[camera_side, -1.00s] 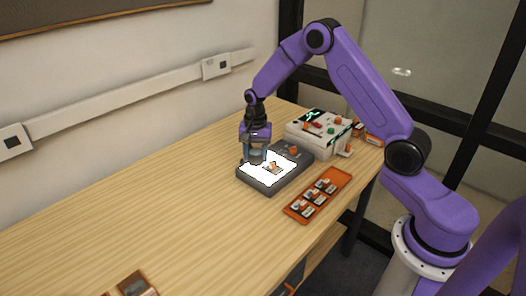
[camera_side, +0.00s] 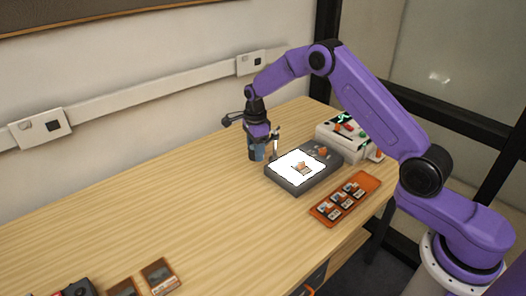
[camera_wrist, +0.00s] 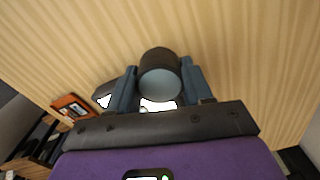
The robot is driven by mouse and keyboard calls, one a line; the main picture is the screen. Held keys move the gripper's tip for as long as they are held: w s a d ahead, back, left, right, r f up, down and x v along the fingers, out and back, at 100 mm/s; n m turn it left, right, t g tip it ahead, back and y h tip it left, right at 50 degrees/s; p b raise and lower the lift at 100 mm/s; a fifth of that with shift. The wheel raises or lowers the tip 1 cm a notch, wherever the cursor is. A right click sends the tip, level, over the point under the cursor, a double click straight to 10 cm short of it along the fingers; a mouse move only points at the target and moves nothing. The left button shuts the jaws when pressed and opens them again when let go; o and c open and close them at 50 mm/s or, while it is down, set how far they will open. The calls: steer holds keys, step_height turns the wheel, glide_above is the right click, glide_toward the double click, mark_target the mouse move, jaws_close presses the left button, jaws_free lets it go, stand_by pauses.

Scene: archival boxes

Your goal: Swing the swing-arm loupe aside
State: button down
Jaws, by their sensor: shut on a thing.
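The loupe's dark, round barrel with a pale blue-grey face (camera_wrist: 160,84) sits between my two fingers in the wrist view. My gripper (camera_side: 257,153) is shut on it, just off the light box's left rear edge and above the bare wood. In the wrist view, the fingers of my gripper (camera_wrist: 160,90) flank the barrel on both sides. A thin upright post (camera_side: 275,140) stands beside the light box near my gripper. The dark light box (camera_side: 290,184) has a glowing white panel with a small brownish piece on it. My fingers mostly hide the loupe in the side view.
An orange tray (camera_side: 322,213) with several small items lies in front of the light box. A white device (camera_side: 335,138) stands behind it. Brown trays (camera_side: 160,277) lie at the front left. The wooden table (camera_side: 170,190) is clear to the left; the wall runs behind.

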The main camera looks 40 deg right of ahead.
steer(key=shift+w+m, duration=1.1)
steer(key=shift+m, duration=0.1)
steer(key=shift+c, duration=2.3)
jaws_free()
step_height(320, 180, up, 18)
steer(key=shift+f, duration=0.25)
steer(key=shift+a, duration=0.1)
